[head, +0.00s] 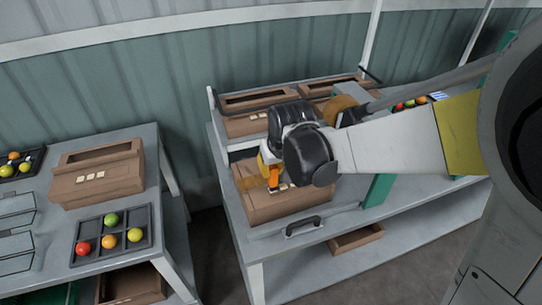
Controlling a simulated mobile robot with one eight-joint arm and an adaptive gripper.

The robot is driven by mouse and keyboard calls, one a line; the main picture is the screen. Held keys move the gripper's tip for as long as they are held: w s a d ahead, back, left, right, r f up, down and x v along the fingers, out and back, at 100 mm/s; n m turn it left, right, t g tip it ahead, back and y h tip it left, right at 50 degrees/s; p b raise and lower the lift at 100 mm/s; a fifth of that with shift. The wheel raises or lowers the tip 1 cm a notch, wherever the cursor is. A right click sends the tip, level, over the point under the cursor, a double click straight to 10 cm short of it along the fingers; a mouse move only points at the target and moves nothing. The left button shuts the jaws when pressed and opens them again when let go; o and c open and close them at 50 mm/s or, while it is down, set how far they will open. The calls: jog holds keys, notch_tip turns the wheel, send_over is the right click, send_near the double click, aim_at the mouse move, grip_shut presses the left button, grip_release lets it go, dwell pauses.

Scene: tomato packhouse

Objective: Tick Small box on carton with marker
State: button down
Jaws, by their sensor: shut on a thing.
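A brown carton (270,208) lies on the grey table in the middle, below my gripper (273,180). Small white label marks (283,187) show on it beside my fingers; most of the label area is hidden by my arm. My gripper points down at the carton and is shut on a small orange thing, which seems to be the marker (273,178). I cannot tell whether its tip touches the carton, and no tick can be made out.
The left table holds another carton (100,186) with white squares and a black tray (94,250) of tomatoes. A gap separates the tables.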

jog(key=shift+r+p, duration=2.3)
jog(key=shift+r, duration=0.75)
jog(key=shift+f, duration=0.1)
